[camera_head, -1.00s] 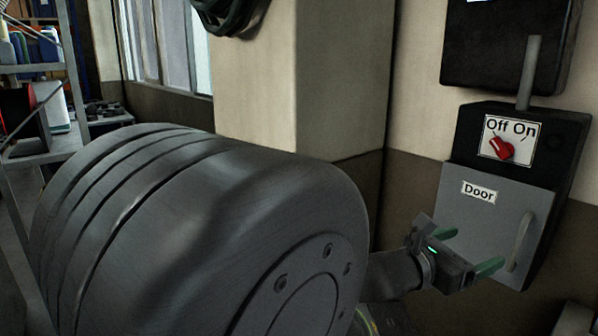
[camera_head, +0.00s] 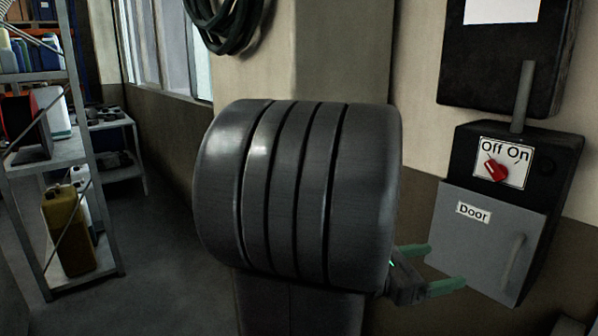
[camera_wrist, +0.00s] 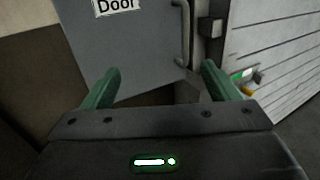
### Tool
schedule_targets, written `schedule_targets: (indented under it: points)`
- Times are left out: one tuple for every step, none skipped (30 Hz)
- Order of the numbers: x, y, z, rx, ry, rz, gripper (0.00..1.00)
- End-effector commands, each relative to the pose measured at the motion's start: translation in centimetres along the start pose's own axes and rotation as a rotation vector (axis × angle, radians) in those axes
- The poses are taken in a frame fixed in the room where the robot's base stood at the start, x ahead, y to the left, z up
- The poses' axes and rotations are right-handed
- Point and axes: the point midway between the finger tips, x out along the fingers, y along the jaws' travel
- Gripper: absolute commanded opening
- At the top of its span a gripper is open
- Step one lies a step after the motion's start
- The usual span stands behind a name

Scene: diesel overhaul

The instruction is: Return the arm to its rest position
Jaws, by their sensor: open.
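My gripper (camera_head: 447,268) is open and empty, with its two green fingers apart. In the head view it stands out at the lower right from behind a large dark grey part of my own arm. It points toward the grey door (camera_head: 487,240) of the wall switch box, which carries a "Door" label and a handle (camera_head: 512,258). In the wrist view the fingers (camera_wrist: 158,88) frame the lower part of this door (camera_wrist: 130,55), and the handle (camera_wrist: 182,35) is near the right finger. No contact with the door is visible. My arm hides much of the middle of the head view.
The red Off/On switch (camera_head: 496,170) is above the door, under a dark box (camera_head: 505,60). A metal shelf (camera_head: 60,150) with containers stands at the left. A coiled hose (camera_head: 225,22) hangs on the wall. Floor (camera_head: 150,260) is open at lower left.

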Motion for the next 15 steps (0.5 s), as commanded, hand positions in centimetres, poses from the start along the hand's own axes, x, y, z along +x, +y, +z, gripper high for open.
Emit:
schedule_targets:
  points:
    - [-0.3, 0.3, 0.1, 0.0, 0.001, -0.003, 0.82]
    - [-0.4, 0.4, 0.1, 0.0, 0.0, -0.009, 0.82]
    - [-0.7, 0.6, 0.1, 0.001, 0.001, -0.016, 0.82]
    - [-0.8, 0.7, 0.1, 0.0, 0.001, -0.022, 0.82]
    - [-0.9, 0.7, 0.1, 0.0, 0.001, -0.028, 0.82]
    - [-1.1, 0.9, 0.1, 0.0, 0.001, -0.034, 0.82]
    - [-1.3, 0.9, 0.1, 0.0, 0.001, -0.04, 0.82]
    - [-1.4, 1.0, 0.1, 0.0, 0.0, -0.044, 0.82]
    - [-1.6, 1.1, 0.0, -0.001, 0.001, -0.051, 0.82]
    - [-1.7, 1.1, 0.0, -0.002, 0.001, -0.055, 0.82]
    - [-1.9, 1.2, 0.0, -0.003, 0.0, -0.059, 0.82]
    - [-2.0, 1.2, 0.0, -0.004, 0.001, -0.064, 0.82]
    - [-2.0, 1.3, 0.0, -0.004, 0.001, -0.068, 0.82]
    - [-2.1, 1.4, 0.0, -0.003, 0.0, -0.072, 0.82]
    - [-2.1, 1.5, 0.0, -0.003, 0.0, -0.077, 0.82]
